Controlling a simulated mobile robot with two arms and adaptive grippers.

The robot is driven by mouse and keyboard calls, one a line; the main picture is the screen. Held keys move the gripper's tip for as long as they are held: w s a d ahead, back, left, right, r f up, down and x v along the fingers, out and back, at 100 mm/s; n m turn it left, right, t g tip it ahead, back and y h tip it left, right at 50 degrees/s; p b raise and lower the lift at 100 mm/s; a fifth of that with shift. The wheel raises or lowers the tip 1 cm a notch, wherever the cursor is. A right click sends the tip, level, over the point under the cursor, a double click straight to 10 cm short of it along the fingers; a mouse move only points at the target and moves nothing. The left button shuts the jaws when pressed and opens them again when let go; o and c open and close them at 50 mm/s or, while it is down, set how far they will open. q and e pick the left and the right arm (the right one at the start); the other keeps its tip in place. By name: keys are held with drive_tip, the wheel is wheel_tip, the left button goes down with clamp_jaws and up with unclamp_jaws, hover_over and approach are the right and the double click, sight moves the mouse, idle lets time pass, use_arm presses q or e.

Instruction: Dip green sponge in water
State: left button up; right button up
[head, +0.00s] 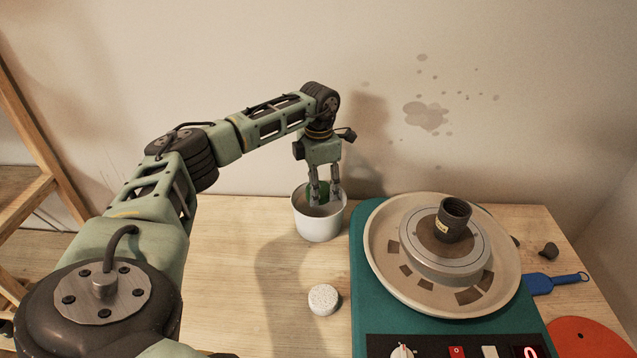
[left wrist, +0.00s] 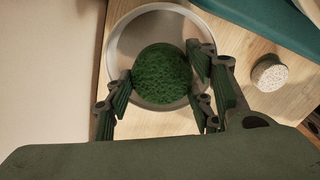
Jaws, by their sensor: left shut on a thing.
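The green sponge (left wrist: 161,75) is round and sits between the fingers of my left gripper (head: 325,196), which is shut on it. In the left wrist view the gripper (left wrist: 160,95) has fingers on both sides of the sponge. The white bucket (head: 319,222) stands on the table, and the sponge (head: 317,188) is at its mouth, partly hidden by the fingers. The bucket's rim (left wrist: 117,42) surrounds the sponge in the left wrist view. I cannot tell whether the sponge touches water. My right gripper is not in view.
A pottery wheel (head: 378,250) on a teal base stands right of the bucket, with a dark cup (head: 453,222) on it. A speckled round sponge (head: 323,299) lies in front of the bucket. A blue tool (head: 545,283) and an orange disc (head: 588,338) lie at the right.

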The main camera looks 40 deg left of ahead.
use_arm(q)
drive_tip(key=shift+r, duration=0.5)
drive_tip(key=shift+r+p, duration=0.6)
drive_tip(key=shift+p, duration=0.15)
drive_tip(key=shift+r+p, duration=1.15)
drive_tip(key=shift+r, duration=0.3)
drive_tip(key=shift+f, duration=0.1)
